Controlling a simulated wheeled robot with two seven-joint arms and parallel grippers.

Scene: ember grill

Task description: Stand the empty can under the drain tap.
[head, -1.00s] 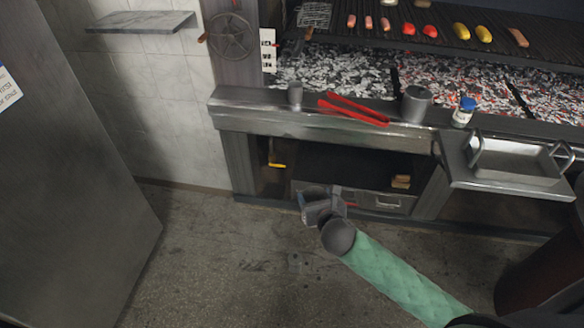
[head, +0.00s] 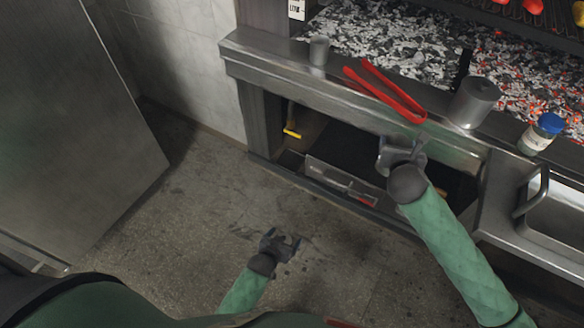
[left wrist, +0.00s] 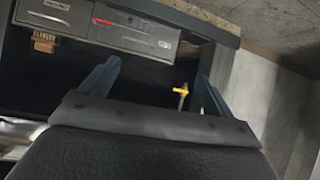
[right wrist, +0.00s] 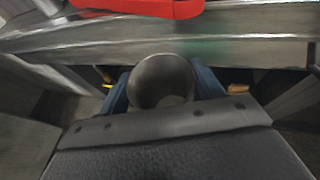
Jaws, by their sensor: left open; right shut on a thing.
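My right gripper (head: 402,143) is in front of the grill's front ledge, above the lower opening. In the right wrist view its blue fingers close on a dark, rounded metal thing (right wrist: 163,80), which looks like the can; its lower part is hidden. In the head view the can is hard to tell from the gripper. The drain tap with a yellow handle (head: 291,130) is at the left of the opening, and shows in the left wrist view (left wrist: 180,91). My left gripper (head: 281,239) is open and empty, low over the floor, apart from the tap.
A drawer (head: 340,180) is in the opening. On the ledge are red tongs (head: 385,95), a small grey cup (head: 319,50), a larger grey pot (head: 473,103) and a blue-capped jar (head: 541,134). A steel cabinet (head: 75,130) stands left. The floor (head: 190,225) before the opening is clear.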

